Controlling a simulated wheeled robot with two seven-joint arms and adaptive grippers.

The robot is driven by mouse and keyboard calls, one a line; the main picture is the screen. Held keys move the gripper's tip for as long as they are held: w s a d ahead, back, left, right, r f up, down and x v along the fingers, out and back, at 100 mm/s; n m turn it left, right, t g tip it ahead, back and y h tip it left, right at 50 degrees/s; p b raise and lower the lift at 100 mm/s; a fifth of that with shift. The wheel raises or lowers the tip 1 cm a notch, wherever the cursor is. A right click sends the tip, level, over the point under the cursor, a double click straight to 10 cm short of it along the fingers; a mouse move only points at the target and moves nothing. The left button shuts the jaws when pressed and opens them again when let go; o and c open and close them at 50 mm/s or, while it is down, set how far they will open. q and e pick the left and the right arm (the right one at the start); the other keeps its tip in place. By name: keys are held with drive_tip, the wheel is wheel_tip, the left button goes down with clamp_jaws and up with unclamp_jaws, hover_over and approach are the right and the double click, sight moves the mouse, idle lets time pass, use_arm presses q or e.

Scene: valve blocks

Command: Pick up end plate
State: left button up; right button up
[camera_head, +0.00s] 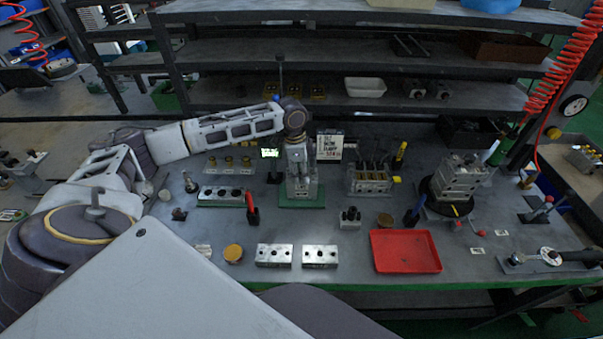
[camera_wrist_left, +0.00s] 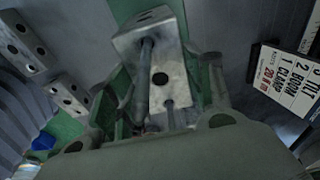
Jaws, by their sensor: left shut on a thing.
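My left arm reaches in from the left and points down at the middle of the bench. Its gripper (camera_head: 299,178) is over a green base (camera_head: 316,203). In the left wrist view the left gripper (camera_wrist_left: 163,100) is shut on a grey metal block with round holes, which I take for the end plate (camera_wrist_left: 157,45). Its lower part is hidden by the gripper. I cannot tell whether it touches the green base. Two similar drilled metal blocks (camera_head: 274,256) (camera_head: 320,257) lie side by side at the bench's front. My right gripper is not in view.
A red tray (camera_head: 405,251) lies right of the front blocks. A drilled manifold (camera_head: 224,195) stands left of the gripper, a valve assembly (camera_head: 370,181) right of it. A small sign (camera_head: 329,147) stands behind. A larger block (camera_head: 460,177) sits on a round black stand.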

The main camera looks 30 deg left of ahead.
sight(301, 173)
use_arm(q)
drive_tip(key=shift+r, duration=0.2)
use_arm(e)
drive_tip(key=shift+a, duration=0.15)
use_arm(q)
drive_tip(key=shift+r, duration=0.55)
wheel_tip(301, 173, up, 17)
drive_tip(key=shift+f, duration=0.2)
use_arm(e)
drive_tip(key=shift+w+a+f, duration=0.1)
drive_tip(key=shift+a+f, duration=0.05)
